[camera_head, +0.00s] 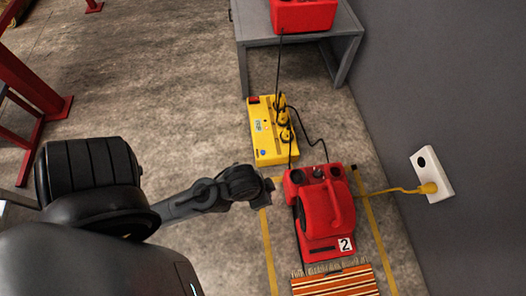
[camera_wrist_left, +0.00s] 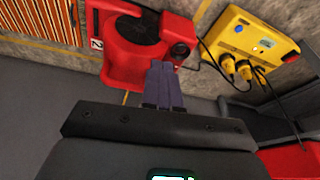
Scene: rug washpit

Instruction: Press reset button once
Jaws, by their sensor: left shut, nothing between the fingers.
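A yellow power box (camera_head: 262,143) lies on the floor with plugs in it. The box also shows at the upper right of the left wrist view (camera_wrist_left: 225,40). A red blower (camera_head: 322,215) marked "2" stands just nearer, with dark knobs on its far end; no reset label is readable. My left gripper (camera_head: 270,186) is beside the blower's far left corner. In the wrist view its shut fingers (camera_wrist_left: 163,68) overlap the blower (camera_wrist_left: 125,70); contact cannot be told. My right gripper is not visible.
A grey table (camera_head: 345,50) with a red case (camera_head: 303,14) stands at the back. A wall socket (camera_head: 432,174) with a yellow cord is on the right wall. Dark cables run around the box. A striped rug (camera_head: 335,282) lies in front of the blower. Floor to the left is open.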

